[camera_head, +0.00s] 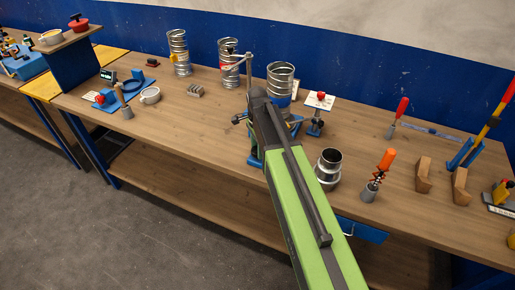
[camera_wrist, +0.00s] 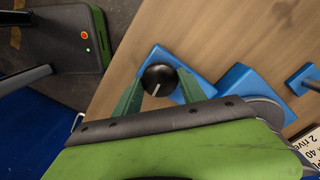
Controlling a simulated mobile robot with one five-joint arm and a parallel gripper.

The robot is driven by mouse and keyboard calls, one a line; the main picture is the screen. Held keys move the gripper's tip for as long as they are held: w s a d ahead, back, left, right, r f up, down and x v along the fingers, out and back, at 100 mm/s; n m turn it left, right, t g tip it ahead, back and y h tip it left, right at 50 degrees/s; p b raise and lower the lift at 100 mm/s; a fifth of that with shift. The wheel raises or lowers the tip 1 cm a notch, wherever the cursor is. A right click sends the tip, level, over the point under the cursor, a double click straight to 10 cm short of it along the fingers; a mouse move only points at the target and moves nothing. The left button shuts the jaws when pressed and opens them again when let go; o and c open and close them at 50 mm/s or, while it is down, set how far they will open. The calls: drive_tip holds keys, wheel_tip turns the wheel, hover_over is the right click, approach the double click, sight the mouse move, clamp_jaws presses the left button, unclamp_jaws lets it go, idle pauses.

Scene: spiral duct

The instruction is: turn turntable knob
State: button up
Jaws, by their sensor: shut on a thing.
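The knob (camera_wrist: 158,80) is round and black with a white pointer line, and sits on a blue base (camera_wrist: 157,53) in the wrist view. The line points down and slightly left in that view. My gripper (camera_wrist: 160,76) has one green finger on each side of the knob and is shut on it. In the head view my arm hides the knob. There, a spiral metal duct (camera_head: 280,77) stands just beyond the end of my arm, with blue parts near its foot. I cannot tell whether it rests on the turntable.
A metal duct fitting (camera_head: 328,168) and an orange-handled tool (camera_head: 381,172) stand right of my arm on the wooden bench (camera_head: 200,118). A red-topped stand (camera_head: 318,112) is close behind. Two more spiral ducts (camera_head: 179,52) (camera_head: 229,68) stand at the back left.

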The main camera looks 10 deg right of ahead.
drive_tip(key=n, duration=0.8)
drive_tip(key=shift+n, duration=0.4)
drive_tip(key=n, duration=0.4)
drive_tip(key=shift+n, duration=2.5)
drive_tip(key=o, duration=1.4)
